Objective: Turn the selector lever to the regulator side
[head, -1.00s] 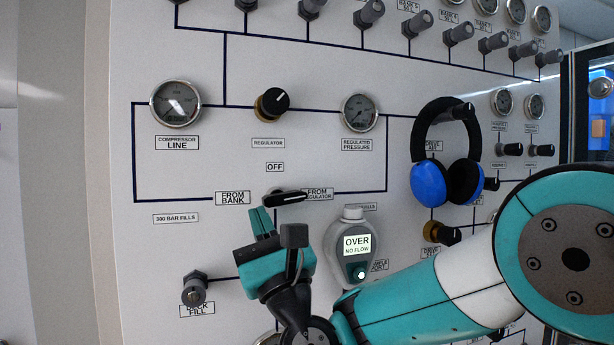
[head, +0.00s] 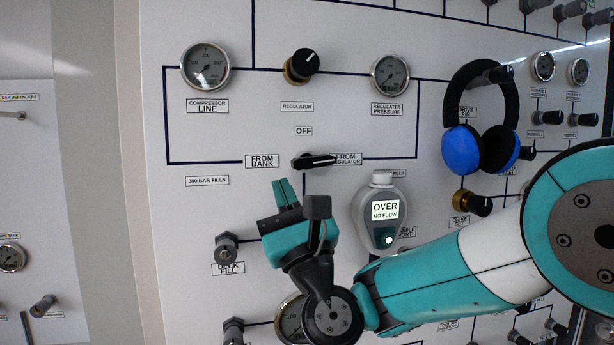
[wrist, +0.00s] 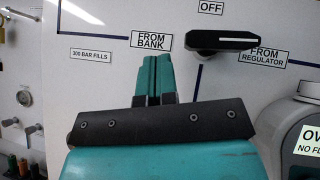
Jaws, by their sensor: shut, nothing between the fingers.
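The selector lever (head: 314,161) is a black handle with a white line. It lies nearly level, its marked end pointing right at the FROM REGULATOR label (head: 348,159). The FROM BANK label (head: 262,161) is to its left and the OFF label (head: 303,131) above. In the wrist view the lever (wrist: 225,42) also points right toward FROM REGULATOR (wrist: 263,57). My gripper (head: 285,190) has its teal fingers together, empty, below and left of the lever and apart from it. In the wrist view the shut fingers (wrist: 154,75) stand just below FROM BANK (wrist: 151,40).
A grey analyzer (head: 382,215) reading OVER NO FLOW hangs right of my gripper. Blue headphones (head: 478,150) hang further right. The deck fill knob (head: 226,245) is at lower left. The regulator knob (head: 301,65) and gauges are above. The panel left of the lever is fairly clear.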

